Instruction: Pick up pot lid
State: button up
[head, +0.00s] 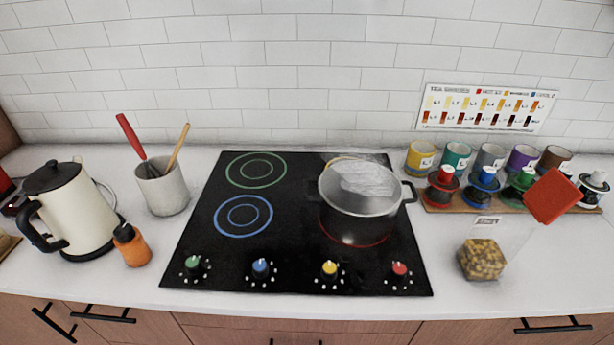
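The pot lid (361,180) is in the head view, right of centre on the cooktop. It looks like clear, shiny glass with a pale metal rim, and it lies on top of the pot. The lid's knob is hard to make out. The pot (352,208) is silvery with a dark side handle (409,192) at the right. It stands at the right of the black cooktop, with the red ring showing in front of it and a bit of a yellow ring behind. My gripper is not in the view.
The black cooktop (300,222) has several coloured knobs along its front. A cream kettle (72,212), an orange bottle (132,246) and a utensil crock (162,190) stand left. A clear container of brown pieces (482,259) and a rack of coloured jars (487,197) stand right.

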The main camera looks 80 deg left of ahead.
aim_at(344, 201)
jog(key=u, duration=2.25)
jog(key=i+l+u, duration=0.25)
jog(key=u, duration=0.15)
jog(key=i+l+u, duration=0.15)
jog(key=l+u, duration=0.25)
jog(key=l, duration=0.15)
